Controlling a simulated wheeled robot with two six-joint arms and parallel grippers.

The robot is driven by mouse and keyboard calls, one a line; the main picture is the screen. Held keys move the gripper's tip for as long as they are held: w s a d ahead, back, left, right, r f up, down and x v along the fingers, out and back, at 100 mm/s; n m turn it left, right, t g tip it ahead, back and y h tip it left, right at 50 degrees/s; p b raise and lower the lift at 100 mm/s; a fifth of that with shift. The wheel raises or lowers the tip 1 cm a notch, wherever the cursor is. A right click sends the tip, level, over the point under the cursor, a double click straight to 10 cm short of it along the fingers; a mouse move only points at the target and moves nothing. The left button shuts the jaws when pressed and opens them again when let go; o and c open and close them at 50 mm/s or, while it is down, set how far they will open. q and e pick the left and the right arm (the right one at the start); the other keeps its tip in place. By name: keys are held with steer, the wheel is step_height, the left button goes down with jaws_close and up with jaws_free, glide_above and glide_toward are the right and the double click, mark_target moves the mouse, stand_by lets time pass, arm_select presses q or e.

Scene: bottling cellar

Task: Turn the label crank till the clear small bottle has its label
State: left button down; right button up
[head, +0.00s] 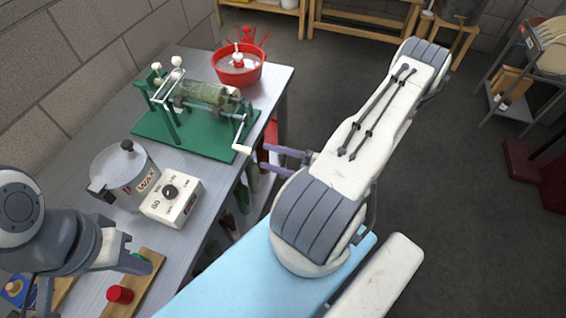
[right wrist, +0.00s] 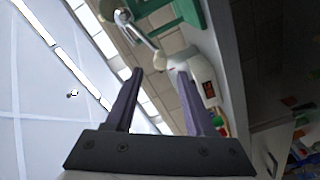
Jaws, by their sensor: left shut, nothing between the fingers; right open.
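The labeller is a frame on a green base (head: 150,126) on the bench. A greenish see-through bottle (head: 208,94) lies across its rollers; I cannot tell if it bears a label. The crank (head: 240,130) hangs at the right end, its pale handle (head: 242,150) low beside the base; the handle also shows in the right wrist view (right wrist: 160,61). My right gripper (head: 264,157) is open, its purple fingers pointing at the handle, which appears between or just beyond the tips. My left gripper (head: 146,263) is shut and empty at the bench's lower left.
A wax pot (head: 125,172) and a white control box with a dial (head: 171,200) stand in front of the labeller. A red tub (head: 238,75) stands behind it. A red cap (head: 120,295) sits on a wooden board near my left gripper. Bottles hang below the bench edge.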

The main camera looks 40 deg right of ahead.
steer(key=shift+b+v, duration=0.3)
steer(key=shift+v, duration=1.4)
steer(key=shift+a, duration=0.1)
